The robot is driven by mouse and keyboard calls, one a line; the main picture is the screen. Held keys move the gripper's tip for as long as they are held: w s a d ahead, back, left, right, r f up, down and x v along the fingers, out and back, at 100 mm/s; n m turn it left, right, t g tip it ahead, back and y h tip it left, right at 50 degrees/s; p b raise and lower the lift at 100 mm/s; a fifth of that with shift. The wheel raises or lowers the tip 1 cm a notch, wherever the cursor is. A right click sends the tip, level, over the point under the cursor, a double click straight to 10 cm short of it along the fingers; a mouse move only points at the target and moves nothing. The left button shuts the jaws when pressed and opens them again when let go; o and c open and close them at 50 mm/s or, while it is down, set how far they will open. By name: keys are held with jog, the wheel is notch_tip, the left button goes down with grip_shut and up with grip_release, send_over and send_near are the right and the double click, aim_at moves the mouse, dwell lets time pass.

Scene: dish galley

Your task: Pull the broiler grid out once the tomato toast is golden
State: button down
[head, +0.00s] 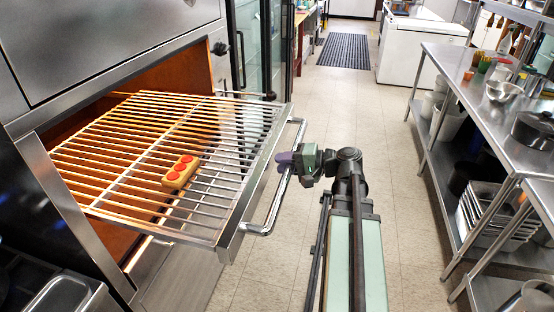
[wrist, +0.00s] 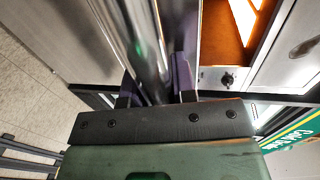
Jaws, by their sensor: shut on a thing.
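The broiler grid (head: 215,115) is a wire rack that stands well out of the broiler opening, its back part still inside. The tomato toast (head: 180,171) lies on the grid toward the front. It is golden tan with red tomato slices on top. My gripper (head: 286,160) is at the bar handle (head: 268,214) on the grid's front edge, with its purple fingers around the bar. In the wrist view the handle bar (wrist: 148,50) runs between the fingers of my gripper (wrist: 155,88), shut on it. The toast is not visible in the wrist view.
The broiler's steel body (head: 110,40) stands at the left, with a black knob (head: 219,48) beside its opening. A steel shelf table (head: 470,85) with pots and bowls runs along the right. The tiled floor (head: 335,110) between is clear up to a dark mat (head: 344,50).

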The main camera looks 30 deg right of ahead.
jog(key=shift+s+d, duration=0.3)
jog(key=shift+d, duration=0.05)
jog(key=c, duration=0.9)
grip_release()
jog(key=p+v, duration=0.2)
jog(key=v, duration=0.8)
jog(key=shift+s+d+r, duration=0.15)
jog(key=shift+s+d, duration=0.1)
